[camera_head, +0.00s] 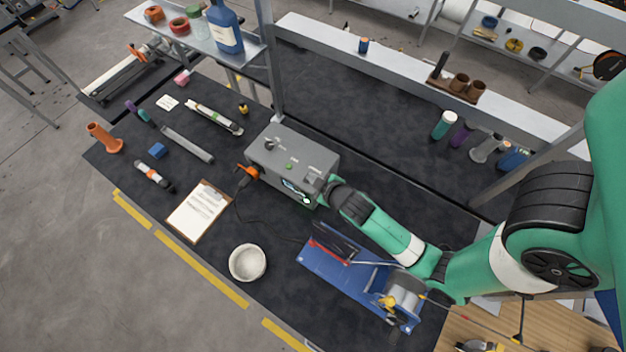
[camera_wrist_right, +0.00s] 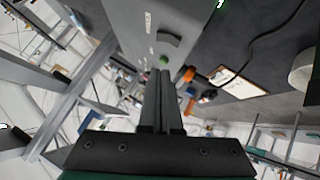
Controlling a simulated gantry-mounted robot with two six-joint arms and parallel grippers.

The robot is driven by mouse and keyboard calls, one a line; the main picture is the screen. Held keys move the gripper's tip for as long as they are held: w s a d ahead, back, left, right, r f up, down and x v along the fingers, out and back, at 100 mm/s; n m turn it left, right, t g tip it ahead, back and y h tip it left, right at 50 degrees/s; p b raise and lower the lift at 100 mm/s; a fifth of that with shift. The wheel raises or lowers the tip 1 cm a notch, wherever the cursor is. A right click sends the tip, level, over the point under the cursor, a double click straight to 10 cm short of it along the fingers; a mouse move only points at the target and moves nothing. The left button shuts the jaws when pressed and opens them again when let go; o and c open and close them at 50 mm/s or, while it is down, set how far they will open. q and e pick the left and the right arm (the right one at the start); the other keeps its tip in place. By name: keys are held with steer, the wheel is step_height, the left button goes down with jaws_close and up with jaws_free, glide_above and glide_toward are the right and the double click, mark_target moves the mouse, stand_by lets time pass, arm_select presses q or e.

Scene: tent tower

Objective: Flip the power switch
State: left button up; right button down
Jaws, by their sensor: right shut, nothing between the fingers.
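The grey power box (camera_head: 278,152) stands on the dark bench, with a small lever or knob (camera_head: 269,145) and a green light (camera_head: 289,167) on its top. In the right wrist view the box (camera_wrist_right: 128,18) fills the upper middle, with a dark raised switch part (camera_wrist_right: 169,38) and a green light (camera_wrist_right: 164,59). My right gripper (camera_head: 323,190) is at the box's right end; its arm comes in from the right. In the wrist view its fingers (camera_wrist_right: 161,80) are shut and empty, pointing at the box. Contact cannot be told. My left gripper is not in view.
An orange plug (camera_head: 247,173) and black cable come off the box's left side. A clipboard (camera_head: 198,210), a white bowl (camera_head: 248,262) and a blue tray (camera_head: 335,272) lie in front. A metal post (camera_head: 268,60) and shelf stand behind.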

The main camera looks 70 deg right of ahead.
steer(key=f, duration=0.1)
steer(key=d+f, duration=0.1)
steer(key=w+d+f, duration=0.1)
steer(key=shift+d+f, duration=0.1)
steer(key=shift+f, duration=0.3)
steer(key=shift+d+f, duration=0.25)
steer(key=shift+f, duration=0.35)
steer(key=shift+s+d+f, duration=0.1)
steer(key=shift+d+f, duration=0.1)
steer(key=shift+s+f, duration=0.1)
steer(key=shift+f, duration=0.1)
steer(key=shift+a, duration=0.1)
